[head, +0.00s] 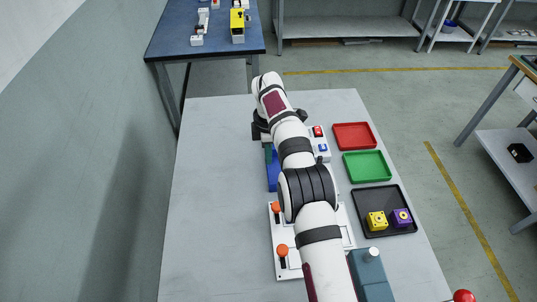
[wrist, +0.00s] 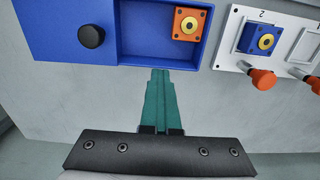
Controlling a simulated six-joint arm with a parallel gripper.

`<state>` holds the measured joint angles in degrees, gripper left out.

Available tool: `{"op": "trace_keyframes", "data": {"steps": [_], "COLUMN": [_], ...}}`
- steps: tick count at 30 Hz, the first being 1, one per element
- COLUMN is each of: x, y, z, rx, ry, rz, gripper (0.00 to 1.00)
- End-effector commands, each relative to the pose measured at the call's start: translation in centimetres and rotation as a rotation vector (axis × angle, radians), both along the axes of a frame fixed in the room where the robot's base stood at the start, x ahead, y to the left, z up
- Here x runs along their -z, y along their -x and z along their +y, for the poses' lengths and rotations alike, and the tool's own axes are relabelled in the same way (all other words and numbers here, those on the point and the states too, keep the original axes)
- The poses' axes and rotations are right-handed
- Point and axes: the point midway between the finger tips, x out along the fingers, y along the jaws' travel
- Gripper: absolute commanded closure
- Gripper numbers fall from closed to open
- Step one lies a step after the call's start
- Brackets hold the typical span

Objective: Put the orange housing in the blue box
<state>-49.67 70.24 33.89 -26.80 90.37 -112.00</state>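The orange housing (wrist: 188,23), a square block with a round yellow centre, lies in the open compartment of the blue box (wrist: 135,45). A flat blue part with a black knob (wrist: 91,36) covers the box's left side in the wrist view. In the head view the box (head: 272,178) is partly hidden by my arm, and the housing is hidden. My gripper (wrist: 161,72) has teal fingers lying together, with nothing visible between them. Its tips appear just in front of the box edge, apart from the housing.
A white fixture (head: 283,270) with orange-knobbed levers sits beside the box; a blue housing (wrist: 262,38) is in its slot. Red (head: 354,135) and green (head: 366,166) trays and a black tray (head: 384,196) with yellow and purple housings stand right. The table's left side is clear.

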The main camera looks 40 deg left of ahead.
Motion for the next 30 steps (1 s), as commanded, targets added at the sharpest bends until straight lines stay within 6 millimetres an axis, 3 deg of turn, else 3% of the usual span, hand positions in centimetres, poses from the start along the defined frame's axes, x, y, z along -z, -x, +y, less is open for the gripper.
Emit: {"op": "trace_keyframes", "data": {"steps": [30], "x": [-0.2], "y": [0.6], "z": [1.8], "rx": [0.000], "ry": [0.000], "rz": [0.000], "gripper": [1.00]}}
